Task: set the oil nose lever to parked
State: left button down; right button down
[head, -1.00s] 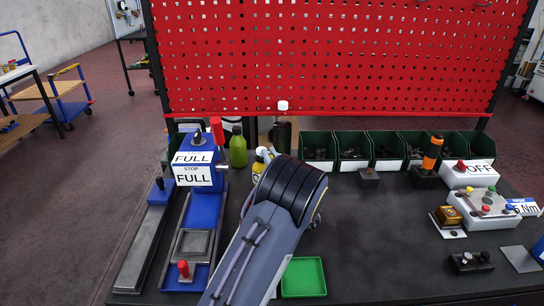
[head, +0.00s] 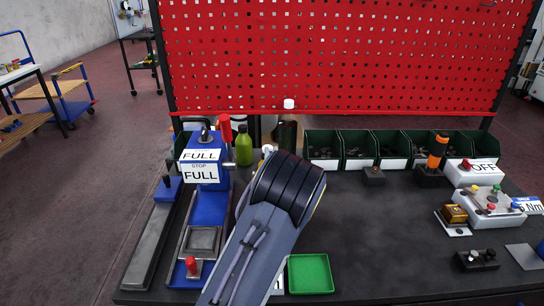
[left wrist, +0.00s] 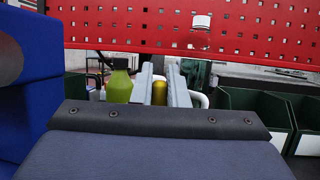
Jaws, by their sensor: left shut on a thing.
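My left arm covers the middle of the head view and hides its gripper there. In the left wrist view the two grey fingers of my left gripper (left wrist: 162,85) are shut on a yellow, rounded thing (left wrist: 159,94). A white curved part shows just beside it. I cannot tell for certain whether this yellow thing is the oil nose lever. In the head view only a white top (head: 268,150) shows behind my arm. A dark bottle with a white cap (head: 288,104) stands just behind. My right gripper is not in view.
Dark green bins (head: 357,145) line the back. A green tray (head: 310,275) lies at the front.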

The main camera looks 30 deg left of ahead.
pick_arm(q)
jog(key=c, duration=1.7)
grip_release()
jog(key=shift+s+d+f, duration=0.1)
jog(key=shift+f, duration=0.05)
jog(key=s+d+b, duration=0.1)
jog(key=s+d, duration=0.7)
jog(key=s, duration=0.2)
